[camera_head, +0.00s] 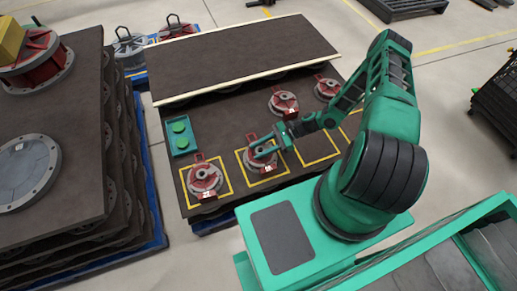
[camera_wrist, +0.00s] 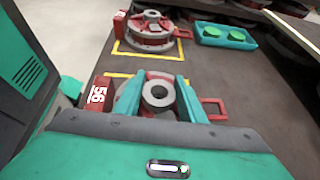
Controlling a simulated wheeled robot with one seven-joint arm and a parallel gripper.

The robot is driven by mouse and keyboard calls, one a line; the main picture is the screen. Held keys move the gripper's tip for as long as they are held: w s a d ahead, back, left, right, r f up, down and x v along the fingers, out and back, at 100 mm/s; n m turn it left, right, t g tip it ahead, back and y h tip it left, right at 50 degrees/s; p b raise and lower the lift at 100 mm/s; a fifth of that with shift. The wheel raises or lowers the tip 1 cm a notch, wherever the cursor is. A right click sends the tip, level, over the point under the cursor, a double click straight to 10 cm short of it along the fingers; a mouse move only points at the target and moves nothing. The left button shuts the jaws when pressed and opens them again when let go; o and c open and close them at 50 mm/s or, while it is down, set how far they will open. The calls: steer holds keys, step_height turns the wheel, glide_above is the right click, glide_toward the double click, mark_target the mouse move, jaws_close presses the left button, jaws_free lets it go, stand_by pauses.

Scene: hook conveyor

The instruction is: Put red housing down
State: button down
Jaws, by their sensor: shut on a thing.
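The red housing (camera_head: 258,158) sits within a yellow square on the dark table, in the middle of the front row. My gripper (camera_head: 270,148) is over it, its fingers shut on the housing. In the wrist view, the green fingers (camera_wrist: 157,98) flank the grey hub of the housing (camera_wrist: 157,91), with a red block marked 56 on the left and a red loop handle on the right. The housing's underside is hidden, so I cannot tell whether it touches the table (camera_head: 230,122).
Another red housing (camera_head: 205,178) sits in the left yellow square. An empty yellow square (camera_head: 316,149) is to the right. Two more housings (camera_head: 284,103) (camera_head: 327,89) stand behind. A teal tray (camera_head: 180,135) with green discs lies at the left. A raised dark slab (camera_head: 245,55) spans the back.

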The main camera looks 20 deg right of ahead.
steer(key=c, duration=1.2)
jaws_free()
steer(key=shift+o, duration=0.2)
